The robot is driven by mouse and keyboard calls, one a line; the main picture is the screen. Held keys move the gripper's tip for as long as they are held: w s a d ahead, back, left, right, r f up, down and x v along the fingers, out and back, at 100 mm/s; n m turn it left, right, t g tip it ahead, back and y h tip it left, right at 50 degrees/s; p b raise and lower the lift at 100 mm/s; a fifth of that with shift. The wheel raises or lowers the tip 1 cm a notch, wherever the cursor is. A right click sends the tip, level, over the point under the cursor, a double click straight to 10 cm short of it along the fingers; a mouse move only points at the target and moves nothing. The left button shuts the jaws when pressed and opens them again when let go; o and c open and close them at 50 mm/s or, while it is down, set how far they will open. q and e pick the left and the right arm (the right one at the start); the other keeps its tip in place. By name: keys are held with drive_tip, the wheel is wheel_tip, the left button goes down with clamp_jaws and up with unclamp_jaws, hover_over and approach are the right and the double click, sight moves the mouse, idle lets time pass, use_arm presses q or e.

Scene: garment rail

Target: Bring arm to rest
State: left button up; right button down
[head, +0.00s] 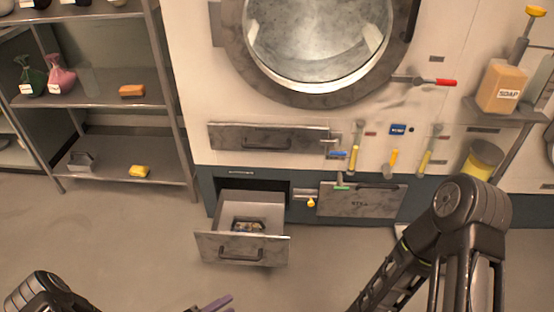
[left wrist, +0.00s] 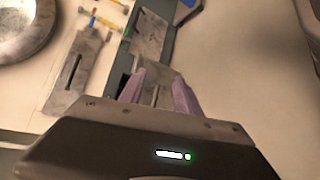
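My left gripper (head: 215,303) shows only as purple fingertips at the bottom edge of the head view, below the open drawer. In the left wrist view its two purple fingers (left wrist: 158,92) stand apart, with a grey surface visible between them and nothing clearly held. My left arm (head: 40,295) enters at the lower left corner. My right arm (head: 440,240) is bent at the lower right, and its gripper is out of the picture. The open metal drawer (head: 242,248) sticks out from the machine's base with a small, unclear item (head: 248,225) inside.
The large machine has a round glass door (head: 318,45) and a closed drawer panel (head: 268,138). A red-tipped lever (head: 430,82) and small coloured handles are on its front. A shelf rack (head: 90,90) stands left with several items. A soap bottle (head: 502,88) is at right. Open floor (head: 110,235) lies left.

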use_arm(q)
drive_tip(key=s+d+m+g+h, duration=0.2)
drive_tip(key=s+d+m+g, duration=0.2)
drive_tip(key=s+d+g, duration=0.75)
drive_tip(key=s+a+m+g+y, duration=0.35)
drive_tip(key=s+a+y, duration=0.3)
drive_tip(key=s, duration=0.35)
drive_tip(key=w+r+m+t+y, duration=0.1)
drive_tip(key=w+m+t+y, duration=0.1)
drive_tip(key=w+t, duration=0.3)
drive_tip(key=w+d+f+b, duration=0.2)
drive_tip(key=w+f+b, duration=0.2)
drive_tip(key=f+b, duration=0.55)
wheel_tip(320, 180, up, 29)
drive_tip(key=s+d+p, duration=0.1)
drive_tip(key=p, duration=2.5)
drive_tip(key=shift+s+m+p, duration=0.15)
drive_tip(key=shift+m+p, duration=0.15)
drive_tip(key=shift+m, duration=0.15)
